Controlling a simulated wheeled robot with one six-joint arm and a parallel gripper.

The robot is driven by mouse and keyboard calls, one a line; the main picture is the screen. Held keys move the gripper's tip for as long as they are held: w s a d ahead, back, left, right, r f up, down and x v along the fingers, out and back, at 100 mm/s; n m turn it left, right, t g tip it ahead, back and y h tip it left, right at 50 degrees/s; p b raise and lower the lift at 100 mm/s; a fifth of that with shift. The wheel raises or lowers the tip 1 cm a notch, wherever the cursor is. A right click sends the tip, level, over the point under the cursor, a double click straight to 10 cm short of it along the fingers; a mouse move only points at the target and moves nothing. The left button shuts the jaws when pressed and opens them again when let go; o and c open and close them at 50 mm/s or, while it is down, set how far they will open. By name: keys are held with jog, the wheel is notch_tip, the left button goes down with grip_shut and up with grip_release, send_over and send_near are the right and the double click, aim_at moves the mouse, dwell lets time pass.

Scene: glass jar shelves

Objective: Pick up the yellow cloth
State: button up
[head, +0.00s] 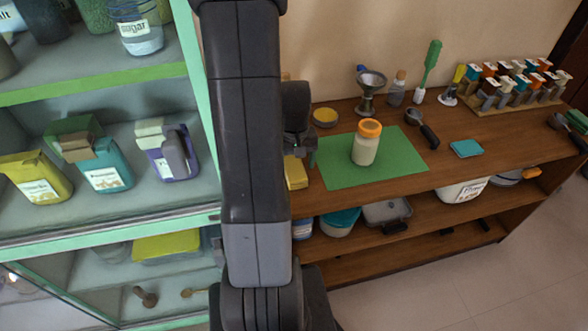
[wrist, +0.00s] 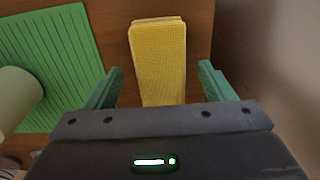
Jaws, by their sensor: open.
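The yellow cloth (wrist: 158,58) is a folded, textured strip lying on the brown wooden counter. In the wrist view it sits between the two green fingers of my gripper (wrist: 156,82), with a gap on each side. Its near end is hidden behind the gripper body. In the head view the yellow cloth (head: 296,173) shows just right of my arm, beside the green mat, and is partly covered by the arm. My gripper is open and holds nothing; in the head view it is mostly hidden behind the arm.
A ribbed green mat (head: 398,165) lies right beside the cloth, with an orange-lidded jar (head: 365,149) standing on it. A yellow round lid (head: 325,117) and a funnel on a stand (head: 370,90) are behind. A glass cabinet with containers (head: 107,176) stands at left.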

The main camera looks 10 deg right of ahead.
aim_at(294, 167)
jog(key=shift+f, duration=1.1)
jog(key=c, duration=1)
jog(key=shift+c, duration=0.2)
jog(key=shift+r, duration=0.1)
notch_tip(294, 167, up, 10)
jog(key=shift+f, duration=0.1)
